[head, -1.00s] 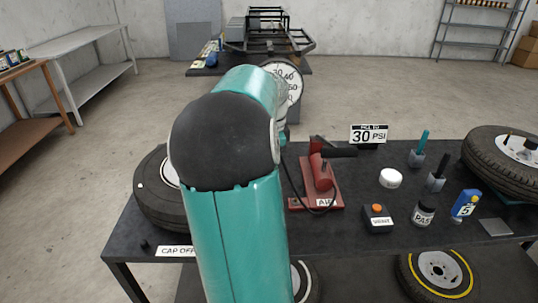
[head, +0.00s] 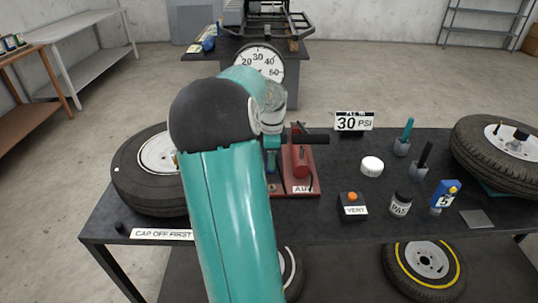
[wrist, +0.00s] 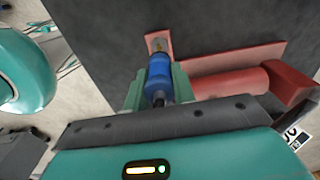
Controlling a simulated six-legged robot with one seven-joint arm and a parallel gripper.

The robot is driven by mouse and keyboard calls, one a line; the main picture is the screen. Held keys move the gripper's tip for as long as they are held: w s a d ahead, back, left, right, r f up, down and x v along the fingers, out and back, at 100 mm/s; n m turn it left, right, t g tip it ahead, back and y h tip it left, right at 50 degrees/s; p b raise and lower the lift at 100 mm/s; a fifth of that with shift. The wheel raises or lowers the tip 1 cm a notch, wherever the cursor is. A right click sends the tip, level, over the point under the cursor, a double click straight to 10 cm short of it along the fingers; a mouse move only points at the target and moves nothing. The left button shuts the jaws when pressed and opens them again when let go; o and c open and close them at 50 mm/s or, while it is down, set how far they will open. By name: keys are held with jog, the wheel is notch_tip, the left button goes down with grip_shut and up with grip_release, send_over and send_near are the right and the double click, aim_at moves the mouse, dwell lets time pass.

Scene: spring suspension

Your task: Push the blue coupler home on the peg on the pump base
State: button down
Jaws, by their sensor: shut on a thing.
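The blue coupler (wrist: 158,76) is between the two green fingers of my gripper (wrist: 159,84) in the wrist view; the gripper is shut on it. A dark hose end shows at the coupler's near end. The coupler's far end is in line with a small brass-coloured peg (wrist: 157,46) on the red pump base (wrist: 154,38). I cannot tell how far the coupler sits over the peg. In the head view my arm hides most of the gripper, which is beside the red pump (head: 301,160); the coupler is not clear there.
A tyre (head: 150,175) lies left of my arm, with a round gauge (head: 259,65) behind. Right of the pump stand a white puck (head: 371,167), an orange-buttoned box (head: 352,204) and a dark jar (head: 401,204). Another tyre (head: 495,160) is at far right.

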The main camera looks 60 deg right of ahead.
jog(key=shift+s+d, duration=0.1)
jog(key=shift+s, duration=0.1)
jog(key=shift+a+r, duration=0.15)
jog(key=shift+a, duration=0.1)
jog(key=shift+w+d, duration=0.15)
jog(key=shift+d, duration=0.05)
jog(key=shift+a, duration=0.15)
jog(key=shift+f, duration=2.7)
jog(key=shift+f, duration=1.2)
jog(key=c, duration=1.1)
grip_release()
